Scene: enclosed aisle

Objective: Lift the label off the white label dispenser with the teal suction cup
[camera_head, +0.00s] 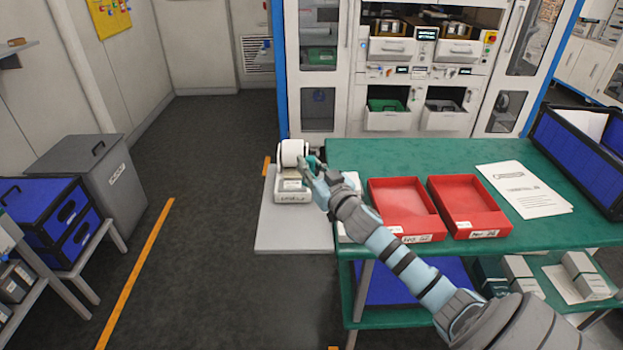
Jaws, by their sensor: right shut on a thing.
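The white label dispenser (289,195) stands on a light grey shelf to the left of the green table, with a white roll (293,151) on top. My right gripper (315,174) is at the dispenser's right side, close to its roll and front. It is shut on a small teal thing, apparently the teal suction cup (313,161), partly hidden by the fingers. I cannot tell whether the cup touches a label; the label itself is too small to make out. My left gripper is not in view.
Two red trays (374,187) (433,184) and white papers (523,189) lie on the green table (430,155). A blue crate (570,155) stands at its right end. The grey shelf (268,232) is bare left of the dispenser. A white cabinet (400,75) stands behind.

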